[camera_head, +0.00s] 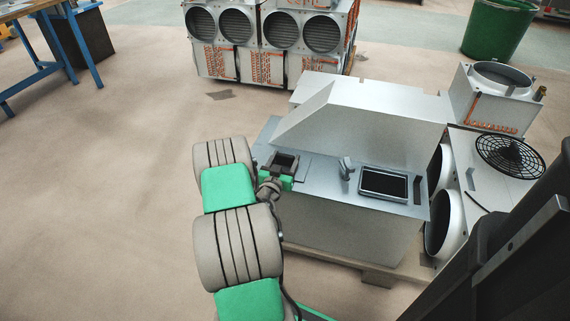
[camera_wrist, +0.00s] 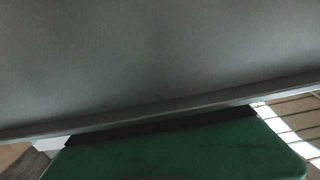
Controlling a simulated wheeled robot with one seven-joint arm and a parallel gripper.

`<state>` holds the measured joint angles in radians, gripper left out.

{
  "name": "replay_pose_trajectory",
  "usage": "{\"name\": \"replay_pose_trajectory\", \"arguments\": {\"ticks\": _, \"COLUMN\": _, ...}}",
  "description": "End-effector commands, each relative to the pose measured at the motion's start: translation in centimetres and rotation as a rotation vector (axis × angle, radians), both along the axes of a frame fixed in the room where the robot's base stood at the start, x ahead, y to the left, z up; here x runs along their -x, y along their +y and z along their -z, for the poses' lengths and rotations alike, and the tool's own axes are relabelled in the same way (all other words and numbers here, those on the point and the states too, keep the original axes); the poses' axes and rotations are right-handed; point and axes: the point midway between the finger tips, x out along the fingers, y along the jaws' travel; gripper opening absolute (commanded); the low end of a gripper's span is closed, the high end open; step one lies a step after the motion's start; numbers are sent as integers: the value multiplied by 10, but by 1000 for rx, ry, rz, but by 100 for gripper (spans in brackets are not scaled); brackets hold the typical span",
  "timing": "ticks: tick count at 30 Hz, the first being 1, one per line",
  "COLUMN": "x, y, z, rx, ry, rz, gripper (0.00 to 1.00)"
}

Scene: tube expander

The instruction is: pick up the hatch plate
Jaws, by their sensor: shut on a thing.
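The hatch plate (camera_wrist: 160,65) is a flat grey sheet that fills most of the wrist view, its near edge running slightly tilted across the lower part. My gripper (camera_head: 287,171) is at the left part of the machine's top in the head view, with its green body (camera_wrist: 180,152) along the bottom of the wrist view. It is shut on the plate at its near edge. The fingertips are hidden. In the head view I cannot clearly tell the plate's outline from the grey machine (camera_head: 345,225) around my gripper.
The machine has a sloped hood (camera_head: 365,125) and a dark screen (camera_head: 384,184) right of my gripper. It stands on a wooden pallet (camera_head: 378,278). A fan unit (camera_head: 510,155) stands at right, coil units (camera_head: 265,45) behind. The floor at left is clear.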

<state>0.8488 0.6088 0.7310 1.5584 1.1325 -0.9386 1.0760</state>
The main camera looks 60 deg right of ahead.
Motion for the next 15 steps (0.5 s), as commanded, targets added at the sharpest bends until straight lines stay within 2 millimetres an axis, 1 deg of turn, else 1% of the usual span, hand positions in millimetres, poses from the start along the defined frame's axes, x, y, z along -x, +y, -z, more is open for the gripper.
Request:
{"name": "replay_pose_trajectory", "arguments": {"ticks": 1, "x": 0, "y": 0, "z": 0, "rx": 0, "ry": 0, "rz": 0, "gripper": 37}}
{"name": "replay_pose_trajectory", "arguments": {"ticks": 2, "x": 0, "y": 0, "z": 0, "rx": 0, "ry": 0, "rz": 0, "gripper": 34}}
{"name": "replay_pose_trajectory", "arguments": {"ticks": 12, "x": 0, "y": 0, "z": 0, "rx": 0, "ry": 0, "rz": 0, "gripper": 6}}
{"name": "replay_pose_trajectory", "arguments": {"ticks": 15, "x": 0, "y": 0, "z": -1, "rx": 2, "ry": 0, "rz": 0, "gripper": 5}}
